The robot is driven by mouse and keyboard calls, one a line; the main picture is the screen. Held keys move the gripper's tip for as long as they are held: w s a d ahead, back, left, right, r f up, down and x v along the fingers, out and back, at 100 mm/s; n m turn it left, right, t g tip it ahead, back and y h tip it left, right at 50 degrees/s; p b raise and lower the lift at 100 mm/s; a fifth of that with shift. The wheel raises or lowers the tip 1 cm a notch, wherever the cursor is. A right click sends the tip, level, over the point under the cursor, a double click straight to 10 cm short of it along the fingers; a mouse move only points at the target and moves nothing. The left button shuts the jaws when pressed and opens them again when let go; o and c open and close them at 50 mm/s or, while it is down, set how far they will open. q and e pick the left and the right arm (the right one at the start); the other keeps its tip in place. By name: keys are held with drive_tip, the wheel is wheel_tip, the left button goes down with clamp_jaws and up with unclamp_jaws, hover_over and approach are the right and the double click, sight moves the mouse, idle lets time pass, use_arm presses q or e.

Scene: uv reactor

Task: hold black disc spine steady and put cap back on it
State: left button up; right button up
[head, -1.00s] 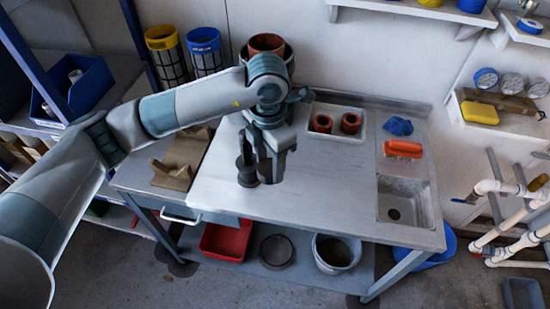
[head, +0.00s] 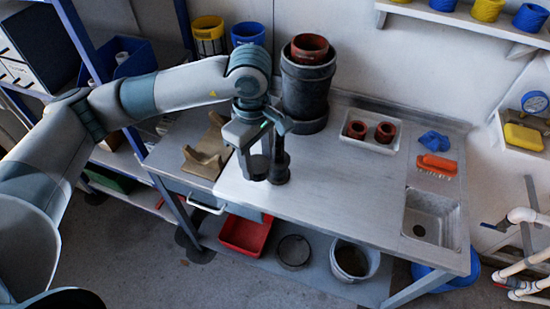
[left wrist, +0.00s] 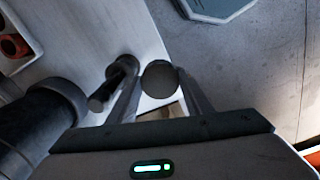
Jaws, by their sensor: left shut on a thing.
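A slim black post with a wider foot, which looks like the black disc spine (head: 280,160), stands upright on the bench's left part. It also shows in the left wrist view (left wrist: 120,72), left of the fingers. My left gripper (head: 258,165) is just left of the post, pointing down. In the left wrist view its fingers (left wrist: 160,85) are shut on a round dark grey piece (left wrist: 160,76), seen end-on. I cannot tell for certain whether this piece is the cap. My right gripper is not in view.
A tall black cylinder (head: 304,92) with a red-brown ring on top stands behind the gripper. A white tray (head: 349,141) holds two red-brown rings. A blue piece (head: 433,141), an orange brush (head: 436,163) and a sink (head: 430,216) are at right. The bench middle (head: 330,200) is clear.

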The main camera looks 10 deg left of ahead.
use_arm(q)
drive_tip(key=s+a+r+m, duration=0.2)
drive_tip(key=s+a+m, duration=0.2)
drive_tip(key=a+m, duration=0.4)
drive_tip(key=shift+a+m, duration=0.3)
drive_tip(key=shift+m, duration=1.9)
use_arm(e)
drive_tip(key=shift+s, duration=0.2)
